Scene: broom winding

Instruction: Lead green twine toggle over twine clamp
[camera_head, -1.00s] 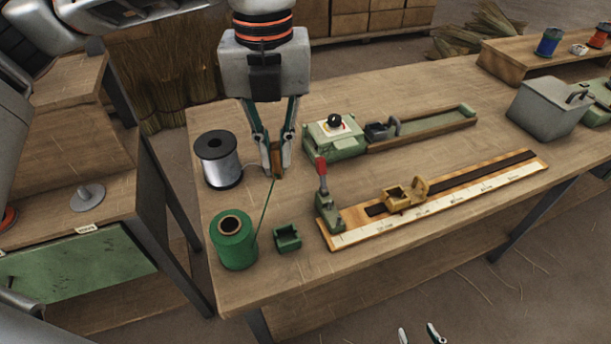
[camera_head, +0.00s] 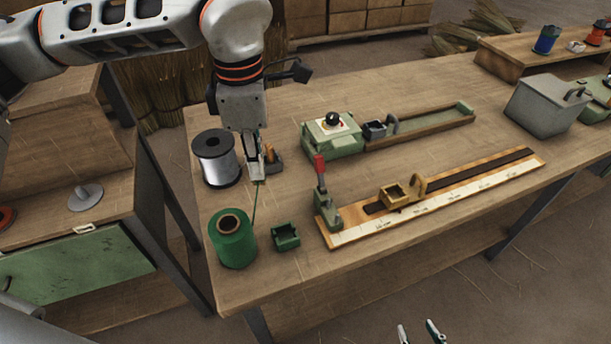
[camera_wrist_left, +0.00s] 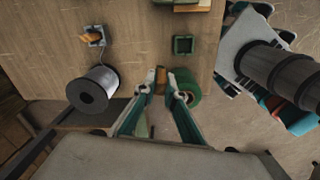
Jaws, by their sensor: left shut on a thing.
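My left gripper (camera_head: 257,176) is shut on a small brown toggle, which shows between its fingertips in the left wrist view (camera_wrist_left: 160,80). It holds the toggle above the table, behind the green twine spool (camera_head: 232,244). The green twine (camera_head: 254,205) runs up from the spool to the gripper. A green clamp (camera_head: 328,214) with an upright red lever stands at the left end of the ruler board, to the right of my left gripper. My right gripper (camera_head: 419,333) shows only its fingertips at the bottom edge; they are apart and empty.
A silver wire spool (camera_head: 216,160) stands just left of my left gripper. An orange piece (camera_head: 273,155) in a grey holder is close behind it. An empty green block (camera_head: 286,236) sits beside the green spool. A tan box (camera_head: 396,195) sits on the ruler board (camera_head: 450,200).

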